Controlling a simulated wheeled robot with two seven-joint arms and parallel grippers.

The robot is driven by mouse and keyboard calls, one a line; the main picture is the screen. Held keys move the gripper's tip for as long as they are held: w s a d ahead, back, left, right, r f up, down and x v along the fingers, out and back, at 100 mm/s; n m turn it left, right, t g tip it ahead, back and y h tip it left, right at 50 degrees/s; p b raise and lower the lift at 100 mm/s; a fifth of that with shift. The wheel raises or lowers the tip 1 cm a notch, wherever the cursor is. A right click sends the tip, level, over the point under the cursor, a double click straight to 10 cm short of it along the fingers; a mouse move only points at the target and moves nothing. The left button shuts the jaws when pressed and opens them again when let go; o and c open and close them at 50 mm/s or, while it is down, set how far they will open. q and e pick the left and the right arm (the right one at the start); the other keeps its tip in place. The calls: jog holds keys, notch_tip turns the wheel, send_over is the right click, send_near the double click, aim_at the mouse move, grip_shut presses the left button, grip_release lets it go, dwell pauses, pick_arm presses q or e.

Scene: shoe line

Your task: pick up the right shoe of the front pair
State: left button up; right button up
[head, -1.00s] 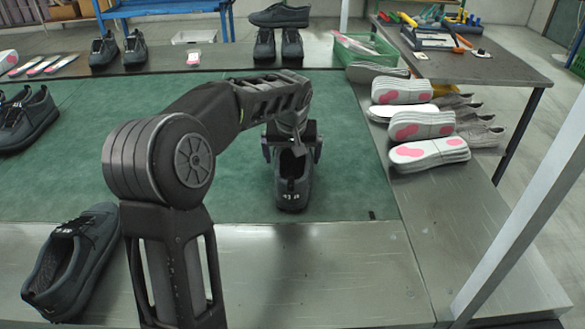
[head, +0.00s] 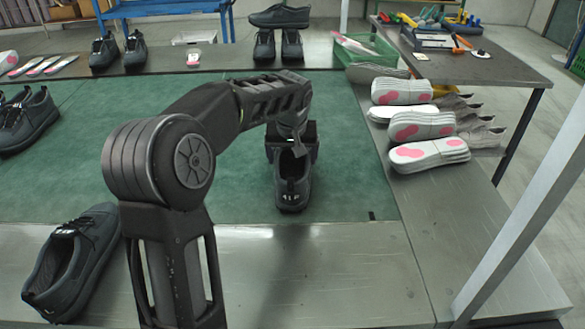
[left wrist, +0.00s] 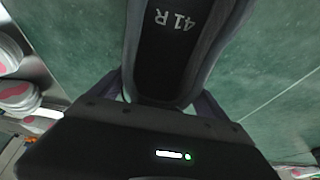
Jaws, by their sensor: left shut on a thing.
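A dark grey shoe (head: 293,190) stands on the green mat (head: 352,190) near its right front, heel toward me. In the left wrist view its insole (left wrist: 172,40) reads 41R. My left gripper (head: 291,156) reaches over the shoe from behind and is shut on it. The gripper body hides the toe end. The shoe looks to be still at mat level; I cannot tell of any gap under it. My right gripper is not in view.
Another dark shoe (head: 68,262) lies at the front left edge. More dark shoes (head: 25,122) stand at the left. Stacked pale soles (head: 428,153) line the right side. A green crate (head: 364,50) stands at the back right. A slanted pale post (head: 520,215) crosses the right.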

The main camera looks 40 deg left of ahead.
pick_arm(q)
jog(key=c, duration=0.8)
jog(key=shift+o, duration=0.2)
jog(key=shift+r, duration=0.1)
notch_tip(320, 180, up, 10)
jog(key=shift+f+p, duration=0.1)
jog(key=shift+p, duration=0.8)
